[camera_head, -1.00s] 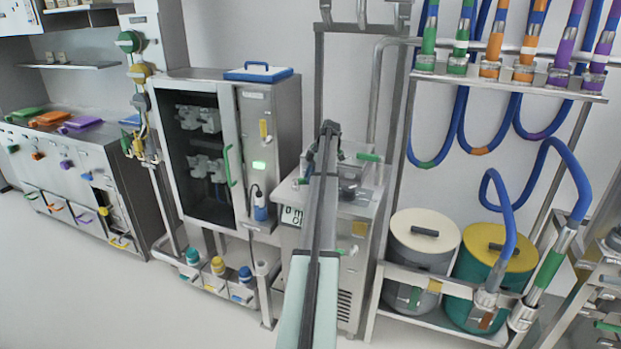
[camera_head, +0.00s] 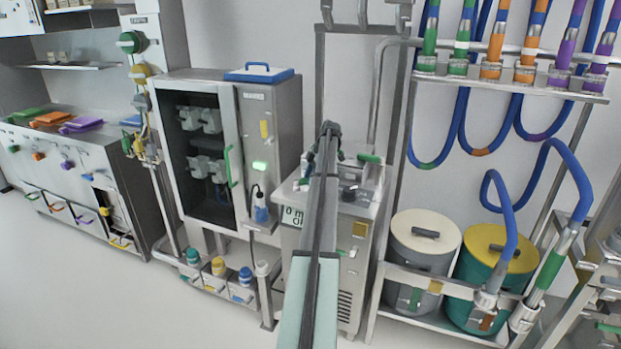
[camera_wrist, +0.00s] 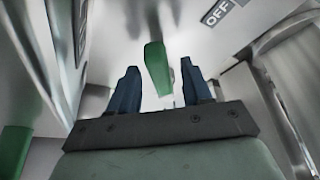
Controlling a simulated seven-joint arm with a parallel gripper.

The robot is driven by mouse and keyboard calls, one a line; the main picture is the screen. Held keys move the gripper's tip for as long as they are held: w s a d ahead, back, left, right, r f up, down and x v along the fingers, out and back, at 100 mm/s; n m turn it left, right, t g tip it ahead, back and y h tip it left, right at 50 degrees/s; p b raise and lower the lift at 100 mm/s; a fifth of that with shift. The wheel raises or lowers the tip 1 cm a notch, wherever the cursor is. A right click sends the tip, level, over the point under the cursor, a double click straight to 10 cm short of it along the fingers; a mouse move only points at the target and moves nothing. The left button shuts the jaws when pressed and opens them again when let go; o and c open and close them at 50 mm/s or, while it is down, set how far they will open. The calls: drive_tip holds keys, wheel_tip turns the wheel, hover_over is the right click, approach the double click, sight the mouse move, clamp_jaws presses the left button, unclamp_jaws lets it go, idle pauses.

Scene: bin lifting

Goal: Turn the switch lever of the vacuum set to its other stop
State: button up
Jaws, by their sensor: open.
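In the wrist view, a green switch lever (camera_wrist: 156,66) stands out from a pale metal face, near a dark label with white "OFF" lettering (camera_wrist: 217,13). My gripper (camera_wrist: 160,67) is open, with one dark blue finger on each side of the lever. A gap shows on the left; I cannot tell whether the right finger touches it.
A tall cabinet with an open front (camera_head: 270,135) stands left of the unit. A rack with a cream-lidded drum (camera_head: 400,225) and a yellow-lidded drum (camera_head: 515,245) stands right. A green part (camera_wrist: 12,150) shows at the wrist view's left edge. The floor at left is clear.

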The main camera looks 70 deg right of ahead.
drive_tip(key=shift+r, duration=0.1)
drive_tip(key=v, duration=1.3)
drive_tip(key=shift+s+r, duration=0.2)
drive_tip(key=shift+r, duration=0.05)
drive_tip(key=shift+c, duration=0.3)
